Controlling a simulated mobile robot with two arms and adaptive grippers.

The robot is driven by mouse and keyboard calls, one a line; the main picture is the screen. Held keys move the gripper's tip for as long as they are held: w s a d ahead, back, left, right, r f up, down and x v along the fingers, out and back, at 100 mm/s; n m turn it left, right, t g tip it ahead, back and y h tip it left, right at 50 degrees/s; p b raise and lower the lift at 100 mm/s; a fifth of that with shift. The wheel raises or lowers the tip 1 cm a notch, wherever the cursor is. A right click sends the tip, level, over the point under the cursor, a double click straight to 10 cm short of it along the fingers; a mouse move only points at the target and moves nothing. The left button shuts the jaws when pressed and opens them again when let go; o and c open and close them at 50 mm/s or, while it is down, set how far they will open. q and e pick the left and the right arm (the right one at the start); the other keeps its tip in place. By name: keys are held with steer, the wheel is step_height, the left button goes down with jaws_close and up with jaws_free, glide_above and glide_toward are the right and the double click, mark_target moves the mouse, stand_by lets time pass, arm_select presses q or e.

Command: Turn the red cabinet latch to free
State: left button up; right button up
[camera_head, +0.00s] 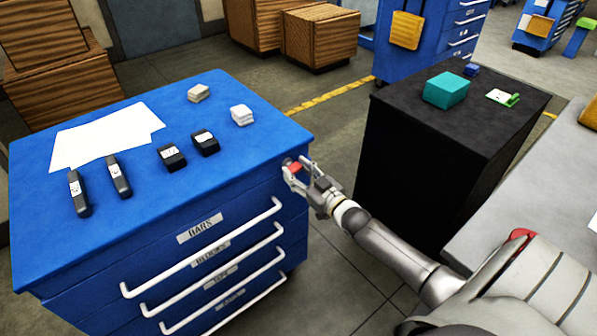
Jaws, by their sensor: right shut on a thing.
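The blue cabinet (255,197) stands at the left, with labelled drawers and white bar handles on its front. The red latch (295,167) is at the upper right corner of the cabinet's front, just below the top edge. My right gripper (294,172) is at that corner, shut on the red latch. Its fingers cover part of the latch, so I cannot tell the latch's exact angle. My left gripper is not in view.
Papers (105,135), dark labelled blocks (171,157) and pale blocks (241,115) lie on the cabinet top. A black cabinet (425,150) with a teal box (446,89) stands to the right. Open floor lies between the cabinets.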

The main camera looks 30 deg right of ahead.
steer(key=n, duration=0.4)
steer(key=shift+a+p, duration=0.1)
steer(key=shift+p, duration=0.25)
steer(key=n, duration=0.4)
steer(key=shift+f, duration=0.1)
steer(key=n+b, duration=0.1)
steer(key=n, duration=0.3)
steer(key=shift+f, duration=0.15)
steer(key=n+b, duration=0.1)
steer(key=n, duration=0.3)
steer(key=shift+a, duration=0.1)
steer(key=shift+n, duration=0.5)
steer(key=o, duration=1)
steer(key=shift+s, duration=0.1)
steer(key=s, duration=0.8)
steer(key=s+d, duration=0.1)
steer(key=s, duration=0.2)
steer(key=shift+s, duration=0.4)
